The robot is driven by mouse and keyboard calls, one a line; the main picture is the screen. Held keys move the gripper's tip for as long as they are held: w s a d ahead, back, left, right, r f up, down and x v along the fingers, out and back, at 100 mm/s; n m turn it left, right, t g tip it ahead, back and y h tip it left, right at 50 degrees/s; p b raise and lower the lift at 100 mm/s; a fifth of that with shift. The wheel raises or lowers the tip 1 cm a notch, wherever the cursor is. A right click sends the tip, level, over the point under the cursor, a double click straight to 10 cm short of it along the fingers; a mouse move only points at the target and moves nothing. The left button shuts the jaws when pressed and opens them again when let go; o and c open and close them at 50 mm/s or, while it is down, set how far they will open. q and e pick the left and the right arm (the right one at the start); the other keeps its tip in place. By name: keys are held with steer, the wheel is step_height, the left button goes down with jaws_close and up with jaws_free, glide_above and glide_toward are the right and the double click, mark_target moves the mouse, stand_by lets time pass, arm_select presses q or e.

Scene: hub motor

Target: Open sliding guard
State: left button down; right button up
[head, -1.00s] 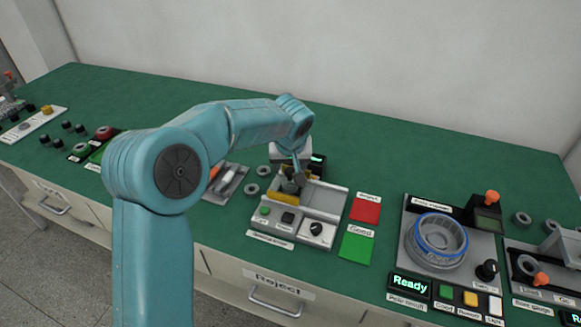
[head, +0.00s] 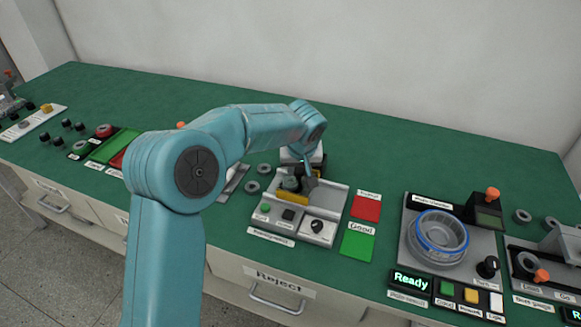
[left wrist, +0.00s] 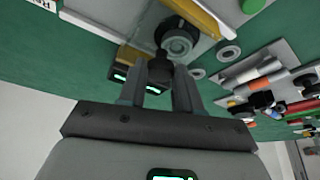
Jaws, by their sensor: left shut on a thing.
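The sliding guard (head: 293,198) shows as a yellow bar on a small grey station in the middle of the bench. It also shows at the top of the left wrist view (left wrist: 197,14). My left gripper (head: 307,181) is over the station, just behind the yellow bar. In the left wrist view its two fingers (left wrist: 160,85) are closed about a dark knob (left wrist: 160,69). Whether the knob is joined to the guard is hard to see. A round grey part (left wrist: 178,42) lies just beyond the knob. My right gripper is not in view.
The station's front panel (head: 287,226) has a green button, a black button and a dial. Red (head: 366,207) and green (head: 357,244) pads lie to its right. Loose grey rings (head: 252,187) lie to its left. A round fixture (head: 438,238) stands farther right.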

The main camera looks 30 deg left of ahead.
arm_select(q)
steer(key=d, duration=0.2)
steer(key=w+d, duration=0.1)
steer(key=d, duration=0.3)
steer(key=shift+w+b, duration=0.25)
steer(key=shift+b, duration=0.15)
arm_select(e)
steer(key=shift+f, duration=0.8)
arm_select(q)
steer(key=c, duration=0.8)
jaws_free()
steer(key=v, duration=1.6)
steer(key=shift+d+r+p, duration=0.1)
steer(key=shift+p, duration=0.3)
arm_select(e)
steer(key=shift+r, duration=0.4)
arm_select(q)
steer(key=shift+s, duration=0.2)
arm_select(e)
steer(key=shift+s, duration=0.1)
